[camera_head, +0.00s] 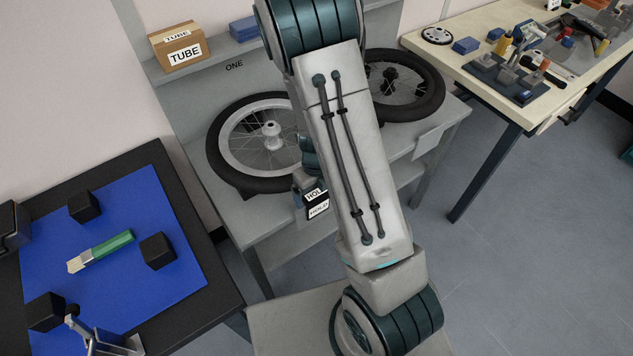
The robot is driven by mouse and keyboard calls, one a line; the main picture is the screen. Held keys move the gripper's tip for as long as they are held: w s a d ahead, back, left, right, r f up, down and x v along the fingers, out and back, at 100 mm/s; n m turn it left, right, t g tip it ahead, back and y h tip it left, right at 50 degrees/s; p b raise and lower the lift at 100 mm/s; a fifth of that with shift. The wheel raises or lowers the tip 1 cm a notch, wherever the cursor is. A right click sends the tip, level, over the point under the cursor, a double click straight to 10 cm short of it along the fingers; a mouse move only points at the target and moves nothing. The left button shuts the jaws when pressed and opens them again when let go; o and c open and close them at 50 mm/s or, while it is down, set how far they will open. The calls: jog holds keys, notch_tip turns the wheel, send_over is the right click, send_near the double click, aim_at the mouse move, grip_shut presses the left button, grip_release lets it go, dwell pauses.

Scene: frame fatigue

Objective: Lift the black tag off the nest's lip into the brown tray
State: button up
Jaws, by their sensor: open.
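The black tag (317,206) hangs at the front edge of the grey bench, beside the left spoked wheel. It carries white labels, one reading "HOL" before my arm cuts it off. The nest's lip behind the tag is mostly hidden, so I cannot tell how the tag is held there. My gripper (306,181) is open, just above and at the tag, and mostly hidden behind my arm. I cannot tell whether its fingers touch the tag. I cannot make out a brown tray in this view.
Left and right wheels (228,125) (436,92) lie on the grey bench (240,215). A "TUBE" box (178,48) stands on the shelf behind. A blue mat (150,290) with black blocks and a green-handled brush is at left. A cluttered workbench (465,75) is at right.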

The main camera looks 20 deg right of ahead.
jog(key=shift+f, duration=0.45)
jog(key=c, duration=1.2)
jog(key=shift+r+p, duration=1.8)
jog(key=shift+p, duration=0.05)
jog(key=shift+r, duration=2.6)
notch_tip(320, 180, up, 4)
jog(key=p, duration=0.4)
jog(key=shift+p, duration=0.3)
